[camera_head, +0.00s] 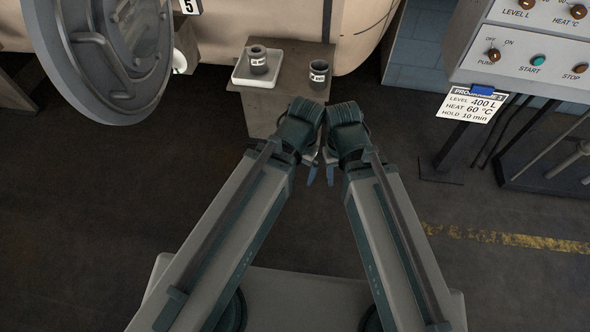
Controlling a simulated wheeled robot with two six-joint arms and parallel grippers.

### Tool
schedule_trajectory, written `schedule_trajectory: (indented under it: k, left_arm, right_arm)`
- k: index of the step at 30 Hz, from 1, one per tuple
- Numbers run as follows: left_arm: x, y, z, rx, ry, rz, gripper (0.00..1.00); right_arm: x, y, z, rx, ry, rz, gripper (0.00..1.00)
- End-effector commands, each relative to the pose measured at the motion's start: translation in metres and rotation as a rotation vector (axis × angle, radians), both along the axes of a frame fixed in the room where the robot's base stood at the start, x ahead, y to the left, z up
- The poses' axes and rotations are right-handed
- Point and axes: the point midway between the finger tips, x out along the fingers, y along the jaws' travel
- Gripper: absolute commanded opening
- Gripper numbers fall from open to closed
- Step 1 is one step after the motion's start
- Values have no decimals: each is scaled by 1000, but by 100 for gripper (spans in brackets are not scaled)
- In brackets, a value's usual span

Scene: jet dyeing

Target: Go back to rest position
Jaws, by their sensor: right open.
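Both my arms reach forward from the base and bend so that the wrists nearly meet at the middle of the picture. My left gripper (313,174) points down below its wrist; only a bit of its fingers shows, so its opening is unclear. My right gripper (330,176) hangs close beside it, open, with nothing seen in it. Both are in front of a small stand (277,104). On the stand, a labelled cup (258,62) stands in a white tray (249,82), and a second dark labelled cup (318,74) stands to the right of the tray.
A large round metal door (105,50) hangs open at upper left by the tan vessel (225,22). A control panel (530,45) with knobs and buttons is at upper right, with a programme card (472,105) below. The floor (90,210) is clear on the left.

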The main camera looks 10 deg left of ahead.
Motion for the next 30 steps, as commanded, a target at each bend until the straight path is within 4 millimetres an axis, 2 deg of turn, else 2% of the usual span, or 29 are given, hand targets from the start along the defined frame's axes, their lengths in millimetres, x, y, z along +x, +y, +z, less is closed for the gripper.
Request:
schedule_trajectory:
  k: [11, 14, 17, 24, 27, 30]
  left_arm:
    - [-2, 1, 4, 10, 4, 5, 100]
    - [-1, 1, 16, 9, 4, 5, 100]
    - [-1, 1, 37, 9, 4, 5, 100]
    - [-1, 1, 97, 8, 4, 5, 100]
    - [-1, 1, 108, 8, 4, 5, 100]
    - [-1, 1, 107, 8, 3, 5, 100]
  right_arm:
    - [0, 0, 4, 0, 0, 0, 50]
    - [0, 0, 16, 0, 0, 0, 50]
    - [0, 0, 37, 0, 0, 0, 50]
    - [0, 0, 97, 0, 0, -1, 50]
    - [0, 0, 108, 0, 0, -1, 50]
    - [0, 0, 107, 0, 0, -1, 50]
